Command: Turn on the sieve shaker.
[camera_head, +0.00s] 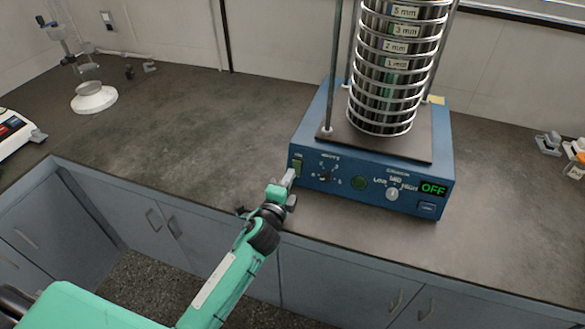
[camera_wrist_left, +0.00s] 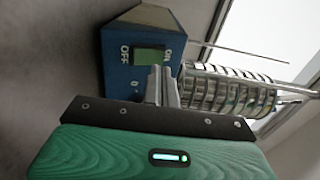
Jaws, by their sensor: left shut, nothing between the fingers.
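The sieve shaker is a blue box (camera_head: 350,200) with a stack of metal sieves (camera_head: 398,65) on its dark top plate. Its lit display (camera_head: 433,188) reads OFF. A green rocker switch (camera_head: 297,163) sits at the left end of the front face. In the left wrist view the switch (camera_wrist_left: 148,57) lies between the OFF and ON labels. My left gripper (camera_head: 289,178) is shut and empty, close in front of the switch. In the wrist view its fingertips (camera_wrist_left: 160,74) overlap the switch's lower right edge; I cannot tell whether they touch it.
A white-based stand (camera_head: 94,98) and a balance (camera_head: 14,131) are at the left. The counter (camera_head: 200,130) between is clear.

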